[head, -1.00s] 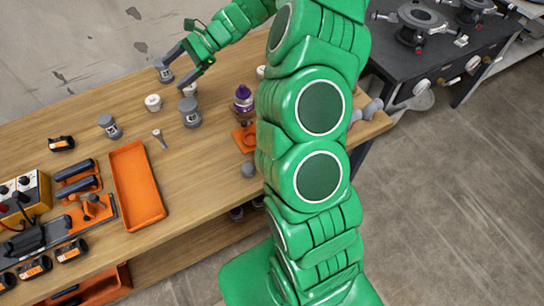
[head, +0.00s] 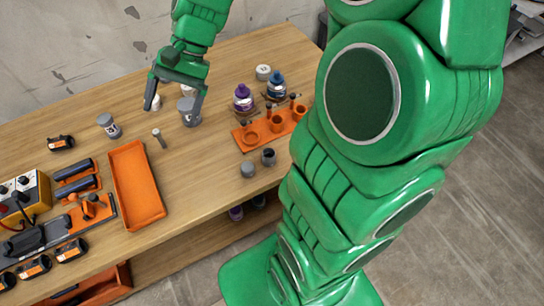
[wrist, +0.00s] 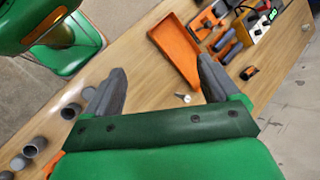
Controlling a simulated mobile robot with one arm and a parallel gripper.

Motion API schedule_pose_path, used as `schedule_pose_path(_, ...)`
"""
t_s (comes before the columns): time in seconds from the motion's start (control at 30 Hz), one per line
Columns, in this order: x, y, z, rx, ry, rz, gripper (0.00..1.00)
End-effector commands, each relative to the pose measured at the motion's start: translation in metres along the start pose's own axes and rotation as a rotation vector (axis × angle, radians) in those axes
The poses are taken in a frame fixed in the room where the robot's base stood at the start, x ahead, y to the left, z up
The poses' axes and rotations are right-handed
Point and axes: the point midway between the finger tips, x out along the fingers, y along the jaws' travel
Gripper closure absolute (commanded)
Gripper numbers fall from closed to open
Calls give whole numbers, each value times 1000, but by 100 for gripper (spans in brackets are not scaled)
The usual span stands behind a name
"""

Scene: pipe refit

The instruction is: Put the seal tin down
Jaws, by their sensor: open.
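My gripper (head: 173,108) is open over the back of the bench, and no tin shows between its fingers. Its two grey fingers stand wide apart in the wrist view (wrist: 161,66). A grey lidded tin (head: 188,114) with a label stands upright at the right finger, which overlaps it in the head view; I cannot tell if they touch. Another similar grey tin (head: 109,126) stands upright to the left, apart from the gripper. I cannot tell which of them is the seal tin. A third tin seen earlier at the back is not visible now, perhaps behind my gripper.
White pots (head: 187,90) stand close by my fingers. A small grey peg-like part (head: 159,138) and an orange tray (head: 137,187) are nearer the front. An orange holder (head: 268,128) and purple and blue bottles (head: 243,98) stand right. Bare wood lies in between.

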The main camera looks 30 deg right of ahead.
Motion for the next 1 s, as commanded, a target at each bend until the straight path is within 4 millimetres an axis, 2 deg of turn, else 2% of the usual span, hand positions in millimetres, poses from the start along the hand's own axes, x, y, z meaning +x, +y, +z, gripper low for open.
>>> schedule_pose_path(0.1,0,17,24,-64,32,66,11)
schedule_pose_path(0.4,-2,68,72,-204,101,232,11)
schedule_pose_path(0.8,-9,146,122,-344,186,451,11)
schedule_pose_path(1.0,-14,180,139,-383,216,537,11)
